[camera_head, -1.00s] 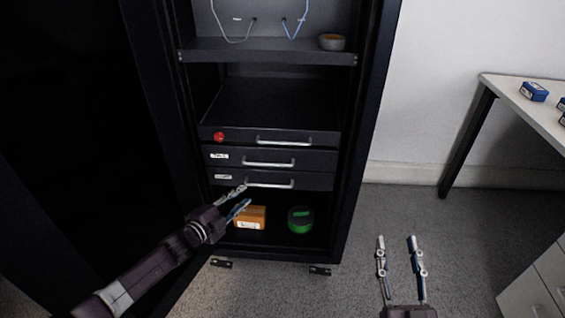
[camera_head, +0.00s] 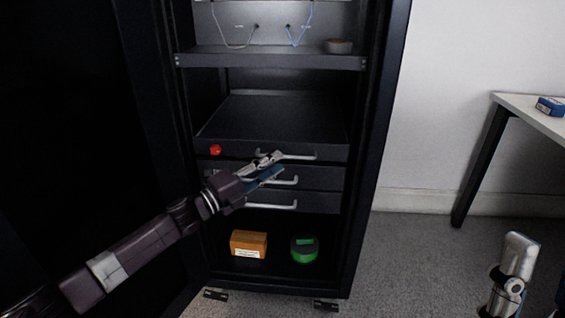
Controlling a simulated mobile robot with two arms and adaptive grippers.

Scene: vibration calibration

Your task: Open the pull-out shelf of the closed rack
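The dark rack stands open-fronted, and its pull-out shelf (camera_head: 180,60) or tray area shows several levels. The shelf with a red knob (camera_head: 215,150) on its front has a silver bar handle (camera_head: 300,157). Its front looks level with the drawer fronts below. The gripper hides parts of the drawers.
Two drawers with handles (camera_head: 275,206) sit below the shelf. An orange box (camera_head: 248,244) and a green round item (camera_head: 304,249) lie in the rack's bottom. A table (camera_head: 520,108) stands at the right. Carpet between is clear.

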